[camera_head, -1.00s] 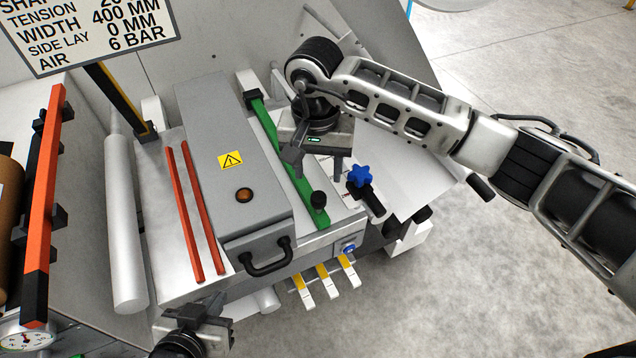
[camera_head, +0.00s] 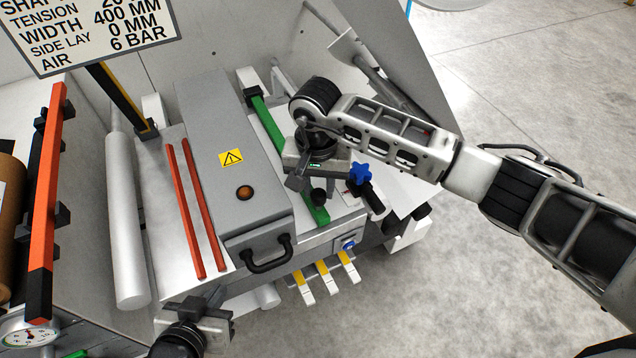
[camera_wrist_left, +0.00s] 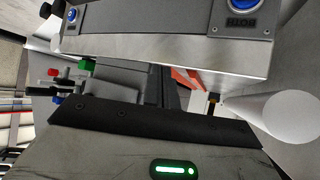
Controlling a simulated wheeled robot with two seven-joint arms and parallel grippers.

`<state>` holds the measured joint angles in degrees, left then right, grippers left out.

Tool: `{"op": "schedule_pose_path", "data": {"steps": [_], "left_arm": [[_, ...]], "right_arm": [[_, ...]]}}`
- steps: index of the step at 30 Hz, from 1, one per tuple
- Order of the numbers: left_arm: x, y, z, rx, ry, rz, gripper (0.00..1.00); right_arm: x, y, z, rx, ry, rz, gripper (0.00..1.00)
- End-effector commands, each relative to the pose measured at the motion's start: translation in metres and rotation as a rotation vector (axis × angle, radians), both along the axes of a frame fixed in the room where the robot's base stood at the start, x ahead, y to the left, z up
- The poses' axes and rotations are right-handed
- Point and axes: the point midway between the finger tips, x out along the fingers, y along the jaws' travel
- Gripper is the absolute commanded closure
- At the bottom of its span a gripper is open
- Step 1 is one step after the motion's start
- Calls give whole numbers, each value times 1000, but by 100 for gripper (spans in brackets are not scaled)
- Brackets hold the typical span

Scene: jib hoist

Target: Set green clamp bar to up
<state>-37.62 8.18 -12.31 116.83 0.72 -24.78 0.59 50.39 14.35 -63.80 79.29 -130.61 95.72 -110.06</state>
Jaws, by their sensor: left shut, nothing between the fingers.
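The green clamp bar (camera_head: 272,130) lies slanted along the right side of the grey housing, with a black knob (camera_head: 318,196) at its near end. My right gripper (camera_head: 314,186) is over this near end, pointing down. Its fingers look apart, around or just above the knob; whether they touch it I cannot tell. The gripper body hides part of the bar. My left gripper (camera_head: 216,296) is shut and empty at the bottom left, in front of the machine and away from the bar. A small green part (camera_wrist_left: 86,65) shows in the left wrist view; I cannot tell if it is the bar.
A blue star knob (camera_head: 360,174) stands just right of my right gripper. The grey housing (camera_head: 225,140) with a black handle (camera_head: 268,256) and two red strips (camera_head: 190,215) are to the left. Yellow-white levers (camera_head: 325,277) stick out below. Open floor (camera_head: 500,300) lies right.

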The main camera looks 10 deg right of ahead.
Motion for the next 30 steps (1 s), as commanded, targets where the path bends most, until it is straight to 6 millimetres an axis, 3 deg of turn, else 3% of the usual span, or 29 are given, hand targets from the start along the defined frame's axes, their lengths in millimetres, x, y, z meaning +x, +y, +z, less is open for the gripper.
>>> {"op": "schedule_pose_path", "data": {"steps": [5,15,24,30], "left_arm": [[-1,0,1,0,2,0,100],[-5,0,-12,1,14,-2,100],[-2,-2,-11,-11,-2,-5,100],[-1,-2,-11,-15,-6,-6,100]], "right_arm": [[7,3,18,-10,29,0,100],[34,12,97,-79,222,0,100],[52,18,133,-109,316,3,100],[56,20,147,-111,340,1,100]]}}
